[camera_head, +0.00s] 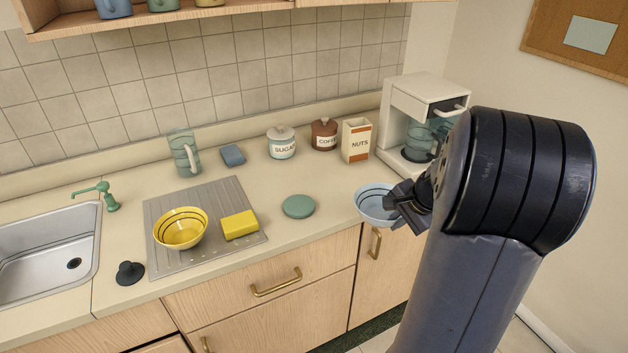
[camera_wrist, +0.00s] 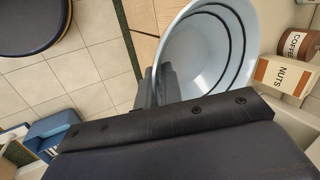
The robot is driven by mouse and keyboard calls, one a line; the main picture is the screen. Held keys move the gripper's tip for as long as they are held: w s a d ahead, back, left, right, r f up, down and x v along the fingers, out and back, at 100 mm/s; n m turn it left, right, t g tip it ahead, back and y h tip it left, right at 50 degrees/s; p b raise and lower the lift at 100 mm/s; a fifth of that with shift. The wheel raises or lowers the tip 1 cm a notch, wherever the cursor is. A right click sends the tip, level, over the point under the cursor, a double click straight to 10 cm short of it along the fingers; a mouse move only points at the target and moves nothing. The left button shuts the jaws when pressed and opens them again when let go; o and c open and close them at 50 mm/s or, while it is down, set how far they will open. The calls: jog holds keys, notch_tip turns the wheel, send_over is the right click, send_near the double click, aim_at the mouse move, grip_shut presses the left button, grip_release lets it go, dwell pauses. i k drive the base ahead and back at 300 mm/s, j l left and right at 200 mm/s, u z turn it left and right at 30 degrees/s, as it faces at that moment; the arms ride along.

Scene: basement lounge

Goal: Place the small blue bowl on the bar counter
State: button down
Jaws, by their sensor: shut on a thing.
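The small blue bowl (camera_head: 374,204) is light blue with dark rings inside. My gripper (camera_head: 404,206) is shut on its right-hand rim at the front edge of the counter (camera_head: 330,224). In the wrist view the bowl (camera_wrist: 215,50) fills the upper middle, with its inside visible and empty. The gripper's dark fingers (camera_wrist: 160,88) meet its rim. I cannot tell whether the bowl touches the counter. My arm hides the counter's right end in the head view.
A yellow bowl (camera_head: 180,229) and yellow sponge (camera_head: 239,225) sit on the drainboard. A green disc (camera_head: 298,206) lies left of the blue bowl. Sugar (camera_head: 282,143), coffee (camera_head: 324,134) and nuts (camera_head: 356,141) containers and a coffee maker (camera_head: 424,110) stand behind. A sink (camera_head: 45,250) is at left.

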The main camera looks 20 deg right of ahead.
aim_at(339, 186)
jog(key=i+j, duration=0.1)
jog(key=i, duration=0.35)
jog(key=i+j, duration=0.1)
jog(key=i, duration=0.3)
